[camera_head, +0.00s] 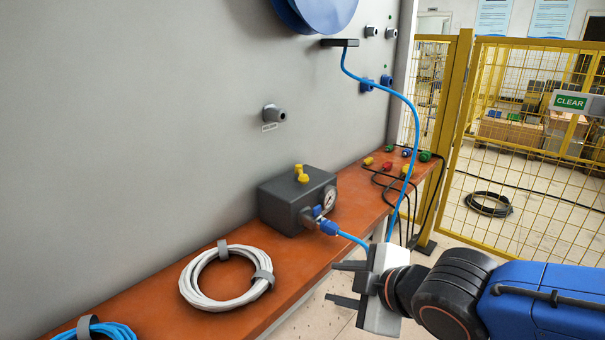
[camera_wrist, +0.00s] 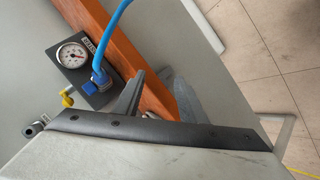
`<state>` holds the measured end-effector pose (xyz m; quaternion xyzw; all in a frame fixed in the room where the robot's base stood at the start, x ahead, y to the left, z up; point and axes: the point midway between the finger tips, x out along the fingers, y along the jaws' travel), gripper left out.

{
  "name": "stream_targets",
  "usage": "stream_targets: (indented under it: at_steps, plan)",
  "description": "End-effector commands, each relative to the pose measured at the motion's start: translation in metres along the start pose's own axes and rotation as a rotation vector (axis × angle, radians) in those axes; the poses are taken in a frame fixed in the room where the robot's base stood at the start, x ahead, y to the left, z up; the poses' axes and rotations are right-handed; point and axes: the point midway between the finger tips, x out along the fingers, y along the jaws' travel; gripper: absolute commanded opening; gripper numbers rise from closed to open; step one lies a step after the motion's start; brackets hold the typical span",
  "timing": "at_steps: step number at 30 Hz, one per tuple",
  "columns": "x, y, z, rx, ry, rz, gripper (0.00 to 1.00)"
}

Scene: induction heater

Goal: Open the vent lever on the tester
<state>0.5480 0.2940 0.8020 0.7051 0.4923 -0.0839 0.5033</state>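The tester (camera_head: 280,206) is a dark grey box with a round dial gauge (camera_head: 329,198), standing on the orange-brown shelf against the grey panel. A yellow handle-like part (camera_head: 301,174) stands on its top; a small blue part (camera_head: 317,211) sits on the front fitting. I cannot tell for certain which is the vent lever. The wrist view shows the tester's gauge (camera_wrist: 72,55), the yellow part (camera_wrist: 67,98) and the blue part (camera_wrist: 90,88). A blue hose connects at the front. My gripper (camera_head: 344,283) is open and empty, right of and below the tester, apart from it.
A blue hose (camera_head: 407,110) runs from the tester up to the panel. A coiled white cable (camera_head: 226,283) and a blue coil (camera_head: 97,329) lie on the shelf (camera_head: 161,307). Black leads with coloured plugs lie at the far end. A yellow mesh fence (camera_head: 530,150) stands behind.

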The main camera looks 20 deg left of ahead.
Motion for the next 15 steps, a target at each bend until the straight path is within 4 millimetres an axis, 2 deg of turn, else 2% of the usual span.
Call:
stream_targets:
  at_steps: [6, 15]
  plan:
    - [-0.005, 0.027, -0.019, 0.274, 0.113, 0.073, 0.37]
    - [-0.012, 0.067, -0.041, 0.536, 0.246, 0.189, 0.37]
